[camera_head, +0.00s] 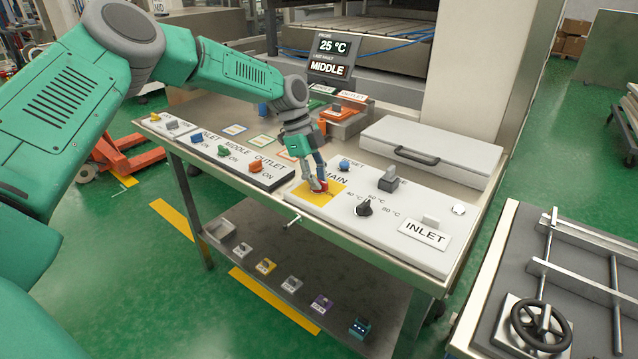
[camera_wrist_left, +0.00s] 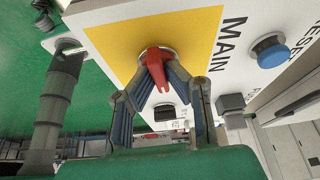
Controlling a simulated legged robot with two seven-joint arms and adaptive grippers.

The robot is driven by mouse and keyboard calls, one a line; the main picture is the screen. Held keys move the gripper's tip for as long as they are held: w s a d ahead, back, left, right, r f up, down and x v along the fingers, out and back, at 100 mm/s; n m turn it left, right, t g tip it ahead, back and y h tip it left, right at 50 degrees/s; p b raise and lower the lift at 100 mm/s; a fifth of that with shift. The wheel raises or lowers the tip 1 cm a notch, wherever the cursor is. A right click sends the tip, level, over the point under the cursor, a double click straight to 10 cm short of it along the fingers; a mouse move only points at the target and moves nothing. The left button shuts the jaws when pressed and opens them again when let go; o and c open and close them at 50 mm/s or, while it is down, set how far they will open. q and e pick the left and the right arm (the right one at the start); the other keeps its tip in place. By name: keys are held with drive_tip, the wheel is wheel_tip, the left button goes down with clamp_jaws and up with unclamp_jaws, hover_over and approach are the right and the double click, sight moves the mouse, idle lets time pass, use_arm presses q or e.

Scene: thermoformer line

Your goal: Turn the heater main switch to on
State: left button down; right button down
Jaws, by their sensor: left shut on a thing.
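The heater main switch is a red rotary handle (camera_head: 322,188) on a yellow square plate (camera_head: 343,187) beside the word MAIN on the white panel. In the left wrist view the red handle (camera_wrist_left: 154,64) sits between the fingers, its narrow end pointing down the picture towards the gripper's palm. My left gripper (camera_head: 314,184) reaches down from above and is shut on the handle; its fingertips (camera_wrist_left: 157,72) lie on both sides of it. The fingers partly cover the switch in the head view. My right gripper is not in view.
On the same panel are a blue button (camera_head: 345,164), a black knob (camera_head: 364,208) and an INLET sign (camera_head: 425,235). A row of switches (camera_head: 222,150) lies to the left. A grey case (camera_head: 440,140) stands behind.

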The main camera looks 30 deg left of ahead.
use_arm(q)
drive_tip(key=shift+a+f+m, duration=0.15)
drive_tip(key=shift+a+m, duration=0.05)
drive_tip(key=shift+m, duration=0.3)
drive_tip(key=c, duration=1.6)
unclamp_jaws()
drive_tip(key=shift+w+a, duration=0.15)
drive_tip(key=shift+a, duration=0.1)
drive_tip(key=v, duration=1.1)
drive_tip(key=shift+w+a+r, duration=0.25)
drive_tip(key=shift+w+a, duration=0.05)
drive_tip(key=shift+a, duration=0.05)
drive_tip(key=shift+d, duration=0.15)
